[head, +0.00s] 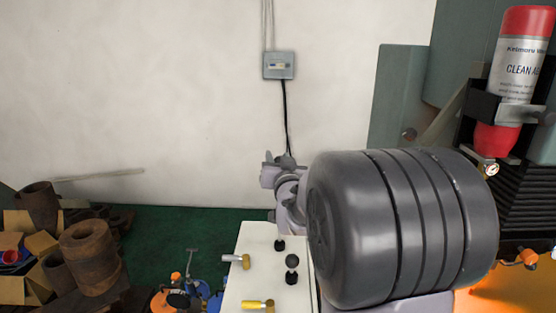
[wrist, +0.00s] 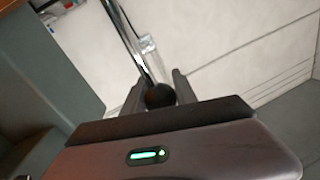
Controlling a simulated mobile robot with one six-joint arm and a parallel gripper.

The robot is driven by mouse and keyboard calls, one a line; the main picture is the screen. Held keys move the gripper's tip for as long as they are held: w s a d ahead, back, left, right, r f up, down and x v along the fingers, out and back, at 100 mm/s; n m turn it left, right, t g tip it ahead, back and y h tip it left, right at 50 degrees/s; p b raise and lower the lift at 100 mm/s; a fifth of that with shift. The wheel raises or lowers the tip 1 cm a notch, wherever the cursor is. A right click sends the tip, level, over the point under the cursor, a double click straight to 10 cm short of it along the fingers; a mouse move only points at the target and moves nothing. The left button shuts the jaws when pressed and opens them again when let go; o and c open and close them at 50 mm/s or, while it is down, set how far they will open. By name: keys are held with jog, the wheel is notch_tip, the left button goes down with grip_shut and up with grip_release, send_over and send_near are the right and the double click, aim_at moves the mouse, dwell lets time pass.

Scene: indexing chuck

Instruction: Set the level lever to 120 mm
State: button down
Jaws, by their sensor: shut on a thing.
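In the wrist view, my gripper (wrist: 160,86) is shut on a black ball knob (wrist: 160,97), with one dark finger on each side of it. A shiny metal rod (wrist: 126,38) runs from near the knob toward the top left; the knob and rod look like the level lever. The knob's lower part is hidden by the gripper body. In the head view, my gripper and the held knob are hidden, and the big dark grey arm link covers the middle right. No 120 mm mark or scale can be read in either view.
A white panel (head: 250,275) carries small black knobs (head: 292,262), a silver handle (head: 235,258) and a yellow handle (head: 258,304). A red and white spray can (head: 520,70) stands in a holder at right. Rusty pipe pieces (head: 92,255) lie at lower left. The wall holds a grey box (head: 278,73).

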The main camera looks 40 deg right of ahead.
notch_tip(320, 180, down, 8)
jog(key=b, duration=1.1)
jog(key=c, duration=1)
grip_release()
jog(key=b+v, duration=0.1)
jog(key=v, duration=1.6)
jog(key=shift+s+a, duration=0.15)
jog(key=shift+s, duration=0.1)
